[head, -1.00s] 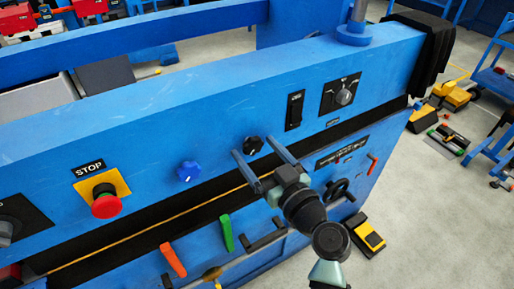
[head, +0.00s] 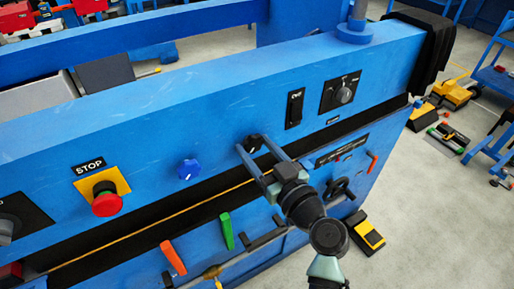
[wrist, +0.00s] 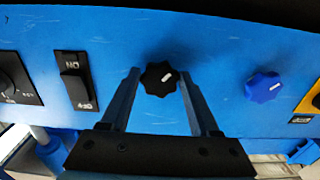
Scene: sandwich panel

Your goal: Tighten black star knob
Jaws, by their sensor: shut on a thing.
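The black star knob (head: 254,143) sits on the front face of the blue panel, right of the blue star knob (head: 188,169). My gripper (head: 256,147) reaches up to it from below right, with one finger on either side. In the wrist view the black star knob (wrist: 159,78) lies between the two fingertips of my gripper (wrist: 159,76), its white mark pointing to the upper right. My gripper is shut on the knob, though a small gap seems to show beside it in the wrist view. The blue star knob (wrist: 264,87) is at the right there.
A red STOP button (head: 106,204) on a yellow plate is at the left. A black rocker switch (head: 295,108) and a rotary selector (head: 342,94) are at upper right. Green (head: 226,231) and orange (head: 173,257) levers and a black handwheel (head: 340,190) are below.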

